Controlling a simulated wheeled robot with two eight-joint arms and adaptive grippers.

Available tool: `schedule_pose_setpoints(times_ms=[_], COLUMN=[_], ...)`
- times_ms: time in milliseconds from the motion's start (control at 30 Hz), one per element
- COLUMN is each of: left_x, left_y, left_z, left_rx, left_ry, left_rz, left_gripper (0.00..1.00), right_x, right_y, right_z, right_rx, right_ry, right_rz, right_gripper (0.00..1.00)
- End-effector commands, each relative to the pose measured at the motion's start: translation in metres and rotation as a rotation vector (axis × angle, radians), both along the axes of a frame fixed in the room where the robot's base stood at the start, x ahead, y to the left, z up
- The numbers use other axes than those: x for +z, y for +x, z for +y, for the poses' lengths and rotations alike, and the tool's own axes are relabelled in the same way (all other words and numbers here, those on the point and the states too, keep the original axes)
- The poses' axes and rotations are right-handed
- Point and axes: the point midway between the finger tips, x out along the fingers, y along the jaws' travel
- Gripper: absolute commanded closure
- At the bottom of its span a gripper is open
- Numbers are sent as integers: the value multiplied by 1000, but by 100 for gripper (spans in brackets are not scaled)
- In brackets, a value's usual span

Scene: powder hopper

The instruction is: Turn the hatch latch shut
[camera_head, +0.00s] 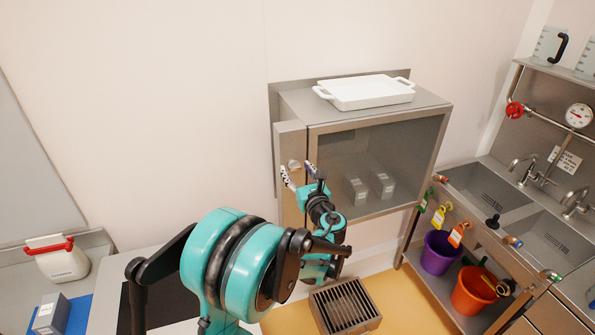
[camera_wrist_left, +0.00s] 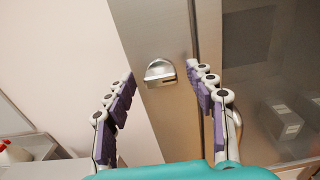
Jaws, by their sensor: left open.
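The hatch latch (camera_wrist_left: 160,73) is a small rounded silver knob on a steel panel (camera_wrist_left: 150,32). In the head view the latch (camera_head: 293,164) shows on the narrow panel at the left side of a steel cabinet (camera_head: 380,125) with a clear front. My left gripper (camera_head: 299,174) is open, its fingertips close to the panel. In the left wrist view the latch shows between the two purple-padded fingers (camera_wrist_left: 160,77), with a gap on each side. I cannot tell how far the fingertips are from the panel. My right gripper is not in view.
A white dish (camera_head: 366,93) sits on the cabinet, and grey boxes (camera_head: 383,184) show behind its clear front. A sink unit (camera_head: 490,190) with purple (camera_head: 440,255) and orange (camera_head: 470,295) buckets stands right. A grated steel box (camera_head: 345,306) is below.

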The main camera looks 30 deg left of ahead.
Motion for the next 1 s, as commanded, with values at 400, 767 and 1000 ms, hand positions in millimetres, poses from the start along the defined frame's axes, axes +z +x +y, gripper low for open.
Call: schedule_pose_setpoints(times_ms=[400,767,1000], left_x=[0,-1,-1], left_y=[0,0,-1], left_z=[0,0,0], left_rx=[0,0,0], left_ry=[-1,-25,-115], left_rz=[-1,-30,-135], left_gripper=[95,95,95], right_x=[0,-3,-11], right_y=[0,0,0], right_z=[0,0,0], right_rx=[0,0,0], right_ry=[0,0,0], right_rz=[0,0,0], right_gripper=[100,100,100])
